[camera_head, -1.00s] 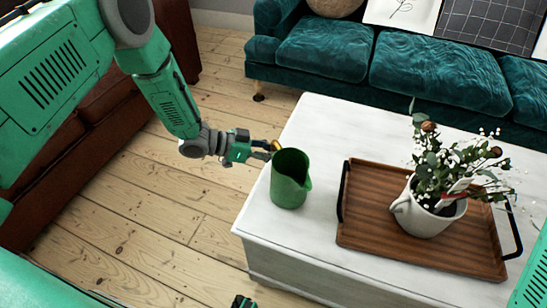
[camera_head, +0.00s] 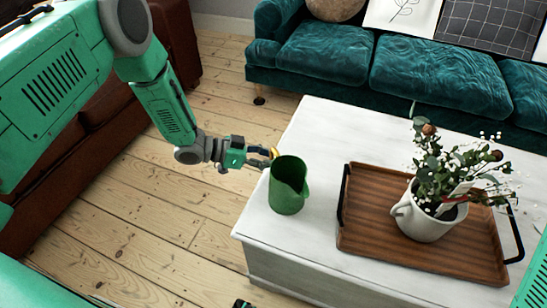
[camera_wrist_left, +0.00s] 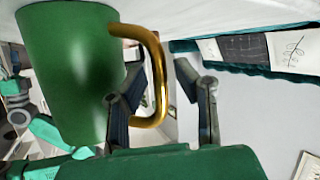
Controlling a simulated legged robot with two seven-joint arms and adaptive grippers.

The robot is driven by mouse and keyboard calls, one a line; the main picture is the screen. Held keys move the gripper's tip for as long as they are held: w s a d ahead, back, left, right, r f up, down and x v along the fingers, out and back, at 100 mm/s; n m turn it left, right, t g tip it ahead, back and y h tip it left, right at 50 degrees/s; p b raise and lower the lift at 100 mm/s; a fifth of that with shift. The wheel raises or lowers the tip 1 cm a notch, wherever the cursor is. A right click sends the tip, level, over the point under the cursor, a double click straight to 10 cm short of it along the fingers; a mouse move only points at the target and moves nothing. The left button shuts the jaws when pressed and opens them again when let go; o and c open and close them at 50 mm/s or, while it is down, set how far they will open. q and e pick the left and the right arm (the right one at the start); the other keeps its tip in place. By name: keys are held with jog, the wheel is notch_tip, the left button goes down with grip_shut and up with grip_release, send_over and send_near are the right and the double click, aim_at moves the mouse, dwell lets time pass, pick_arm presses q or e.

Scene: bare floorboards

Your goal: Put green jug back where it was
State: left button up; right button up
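The green jug (camera_head: 287,187) stands upright on the left part of the white table (camera_head: 322,130). Its gold handle (camera_head: 274,152) faces my left gripper (camera_head: 266,158). In the left wrist view the green jug (camera_wrist_left: 68,65) fills the upper left. The gold handle (camera_wrist_left: 157,80) passes between the two spread fingers of my left gripper (camera_wrist_left: 160,85), with a gap on the right side. A small green and black tip (camera_head: 242,303) at the bottom edge looks like my right gripper; its fingers cannot be made out.
A wooden tray (camera_head: 365,232) with black handles stands right of the jug, holding a white pot (camera_head: 425,225) of flowers. A teal sofa (camera_head: 430,75) is behind the table, a brown sofa (camera_head: 105,140) at left. Bare floorboards (camera_head: 150,215) lie between. The table's left edge is close to the jug.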

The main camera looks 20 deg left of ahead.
pick_arm(q)
jog(key=p+v, duration=0.3)
jog(key=v, duration=0.8)
jog(key=s+d+f+n+y, duration=0.1)
jog(key=s+f+n+y, duration=0.1)
jog(key=s, duration=0.2)
jog(key=s+d+f+n+y, duration=0.1)
jog(key=s+f+n+y, duration=0.2)
jog(key=s+d+f+n+g+y, duration=0.1)
jog(key=s+d+f+n+y, duration=0.1)
jog(key=s, duration=0.2)
jog(key=shift+s+f+y, duration=0.2)
jog(key=shift+s+y, duration=0.1)
jog(key=shift+s, duration=0.1)
jog(key=s+a+n+g+y, duration=0.2)
jog(key=s, duration=0.6)
jog(key=s+a+n+g+y, duration=0.1)
jog(key=s+a+g+y, duration=0.15)
jog(key=s, duration=0.65)
notch_tip(320, 180, up, 7)
jog(key=p, duration=0.6)
jog(key=shift+w+d, duration=0.25)
jog(key=shift+d, duration=0.15)
